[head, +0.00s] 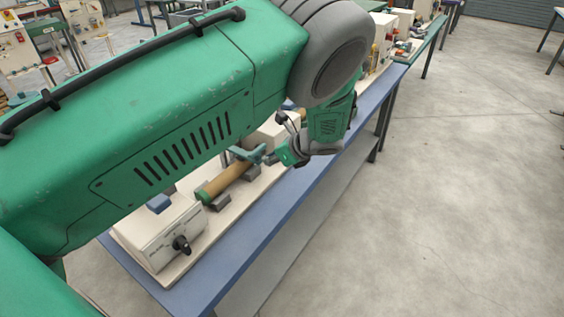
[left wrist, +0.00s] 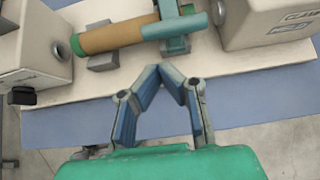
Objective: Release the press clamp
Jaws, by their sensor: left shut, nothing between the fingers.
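A tan tube (head: 229,181) with a green end lies across grey supports on the winder's pale base. A teal clamp piece (left wrist: 174,27) sits over the tube in the left wrist view; in the head view it shows as a small teal part (head: 243,153). My left gripper (head: 268,160) is close beside the clamp in the head view. In the left wrist view its fingertips (left wrist: 160,70) meet, empty, just below the clamp's lower end; whether they touch it is unclear. A pale box (left wrist: 268,22) with a partly cut-off clamp label stands at right. My right gripper is not in view.
A pale control box with a black knob (head: 181,244) stands at the near end of the base. The blue bench (head: 250,240) has a clear strip along its front edge. Open floor lies to the right. My left arm hides much of the bench.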

